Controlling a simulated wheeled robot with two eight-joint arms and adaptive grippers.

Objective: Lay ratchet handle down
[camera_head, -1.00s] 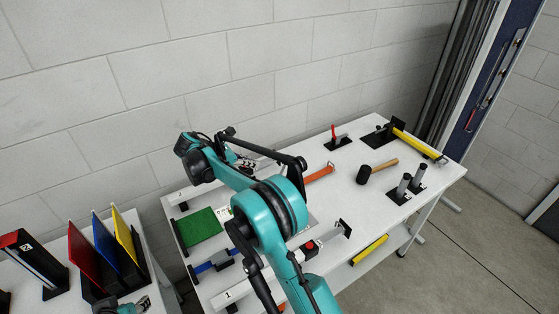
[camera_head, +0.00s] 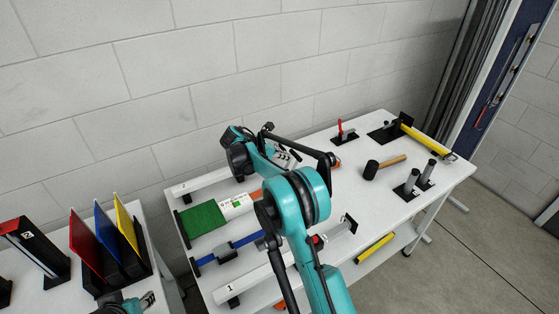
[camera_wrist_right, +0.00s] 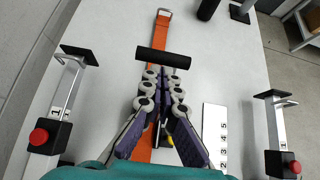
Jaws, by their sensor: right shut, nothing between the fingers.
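In the right wrist view an orange strap (camera_wrist_right: 161,36) runs along the white table. A black bar (camera_wrist_right: 163,58) lies across it; it looks like the ratchet handle's grip. My right gripper (camera_wrist_right: 161,90) is shut and empty over the strap, its fingertips just short of the bar in the picture. Whether they touch the bar is unclear. The ratchet body is mostly hidden behind the fingers. In the head view my right gripper (camera_head: 287,157) is over the table, and my arm hides most of the strap. My left gripper (camera_head: 147,300) shows small at the bottom left; its jaw opening is unclear.
Two clamps with red knobs (camera_wrist_right: 39,136) (camera_wrist_right: 295,167) flank the strap. A numbered white strip (camera_wrist_right: 215,135) lies right of it. In the head view a green mat (camera_head: 203,218), mallet (camera_head: 371,170), yellow level-like bar (camera_head: 425,140) and red-handled clamp (camera_head: 341,129) share the table (camera_head: 399,225).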

